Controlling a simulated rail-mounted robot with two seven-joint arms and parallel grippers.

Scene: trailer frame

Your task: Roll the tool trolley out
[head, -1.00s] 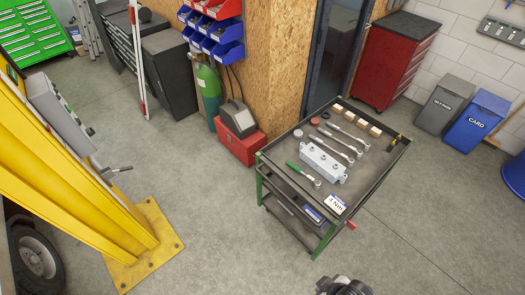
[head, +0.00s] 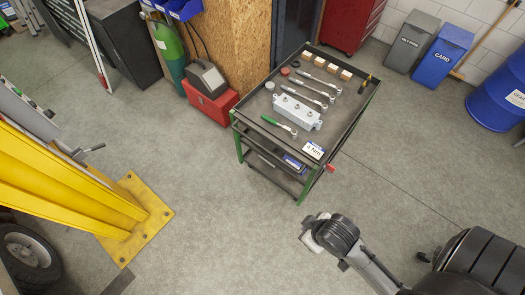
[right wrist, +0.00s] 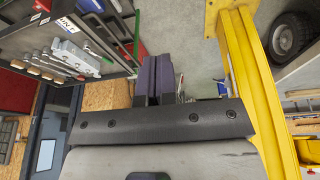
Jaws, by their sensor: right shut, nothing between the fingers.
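The tool trolley (head: 341,112) stands upright on the floor in the middle of the head view, with a dark top tray, green legs and lower shelves. A red piece (head: 331,168) sticks out at its near right corner. Spanners, a grey metal block (head: 297,112), a green-handled tool and small wooden blocks lie on the tray. The trolley's tray also shows at upper left in the right wrist view (right wrist: 104,66). My right gripper (right wrist: 153,80) is shut and empty, apart from the trolley; in the head view the end of that arm is below the near corner. My left gripper is out of view.
A yellow post (head: 70,195) with a bolted base plate stands at left. Grey and blue bins (head: 443,55) and a blue drum (head: 497,98) stand at right. Floor in front is clear.

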